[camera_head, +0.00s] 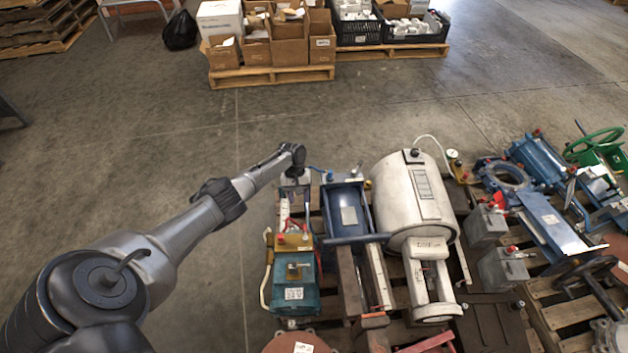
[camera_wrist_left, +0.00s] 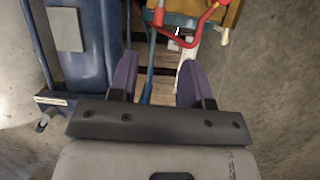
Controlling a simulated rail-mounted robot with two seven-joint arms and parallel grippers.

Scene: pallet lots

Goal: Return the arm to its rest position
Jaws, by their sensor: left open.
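My left arm (camera_head: 180,232) comes in from the lower left in the head view and reaches over the near pallet. My left gripper (camera_head: 294,198) hangs pointing down at its end, above the left edge of the pallet load. In the left wrist view the two purple-padded fingers (camera_wrist_left: 157,78) stand apart, with nothing held between them. Below and between them show a wooden slat and a blue bar. A red handle (camera_wrist_left: 188,38) lies just beyond the fingertips; I cannot tell whether they touch anything. My right gripper is not in view.
A teal machine (camera_head: 291,290), a blue housing (camera_head: 345,210) and a white cylinder (camera_head: 408,200) crowd the near pallet. More blue and green valves stand right. Cardboard boxes (camera_head: 289,52) and black crates (camera_head: 415,31) stand behind. The concrete floor (camera_head: 120,130) at left is clear.

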